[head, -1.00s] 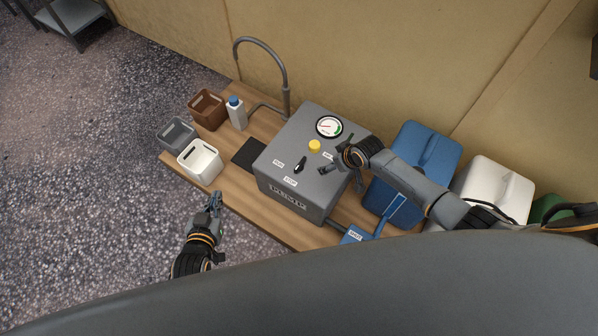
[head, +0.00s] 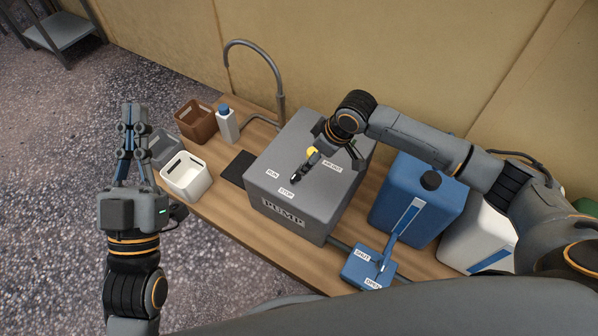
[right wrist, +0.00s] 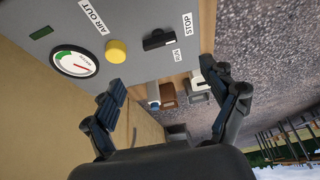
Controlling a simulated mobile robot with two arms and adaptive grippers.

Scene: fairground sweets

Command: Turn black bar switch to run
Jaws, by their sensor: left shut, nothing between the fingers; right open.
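The grey pump box (head: 265,180) stands on the wooden bench. Its black bar switch (right wrist: 158,40) shows clearly in the right wrist view, between the label STOP (right wrist: 188,24) and the yellow button (right wrist: 116,51); the label RUN (right wrist: 177,56) is beside it. The bar's end appears toward STOP. In the head view the switch (head: 296,178) is close to a right finger and partly hidden. My right gripper (right wrist: 168,80) is open and empty above the box; contact with the switch is not visible. My left gripper (head: 132,112) is shut and empty, left of the bench.
A gauge (right wrist: 76,62) is on the pump's top. White (head: 187,177), grey and brown bins and a bottle (head: 227,125) stand at the bench's left. A blue canister (head: 412,200) and blue valve box (head: 362,268) are right of the pump. A tap (head: 281,85) rises behind.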

